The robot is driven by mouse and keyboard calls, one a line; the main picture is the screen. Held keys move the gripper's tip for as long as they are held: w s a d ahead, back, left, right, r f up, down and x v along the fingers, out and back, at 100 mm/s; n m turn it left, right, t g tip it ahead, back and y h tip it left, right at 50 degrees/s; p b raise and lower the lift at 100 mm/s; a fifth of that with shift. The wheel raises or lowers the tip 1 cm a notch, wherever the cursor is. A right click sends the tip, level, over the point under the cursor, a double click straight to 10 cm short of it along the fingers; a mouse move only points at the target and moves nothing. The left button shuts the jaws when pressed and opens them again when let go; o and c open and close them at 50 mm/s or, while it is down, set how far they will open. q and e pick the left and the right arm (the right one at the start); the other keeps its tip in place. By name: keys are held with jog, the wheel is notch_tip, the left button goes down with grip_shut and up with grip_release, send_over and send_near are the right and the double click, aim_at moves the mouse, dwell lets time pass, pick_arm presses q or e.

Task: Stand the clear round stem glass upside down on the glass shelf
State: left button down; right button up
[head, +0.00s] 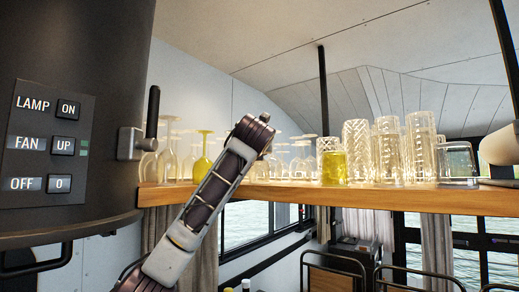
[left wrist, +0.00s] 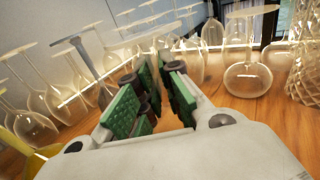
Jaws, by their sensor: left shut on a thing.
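The glass shelf (head: 300,194) is a wooden board crowded with glassware; its top also shows in the left wrist view (left wrist: 255,125). My left gripper (left wrist: 158,85) is over the shelf among the upside-down stem glasses, its green pads close together. It is shut on a clear stem glass (left wrist: 160,42), whose faint outline shows just beyond the pads. How near its rim is to the board is hard to tell. In the head view my left arm hides the fingers and the held glass. My right gripper is not in view.
Clear stem glasses (left wrist: 33,75) stand upside down left of the gripper, another (left wrist: 247,75) to the right. A yellow stem glass (head: 203,152) is upside down too. A yellow tumbler (head: 332,165) and tall cut glasses (head: 388,150) stand right. A dark panelled hood (head: 70,120) is left.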

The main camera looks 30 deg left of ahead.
pick_arm(q)
jog(key=shift+f, duration=0.1)
jog(key=c, duration=1.6)
grip_release()
jog(key=shift+o, duration=0.2)
jog(key=shift+s+d, duration=0.25)
jog(key=shift+s, duration=0.3)
jog(key=b+v, duration=0.3)
jog(key=v, duration=0.8)
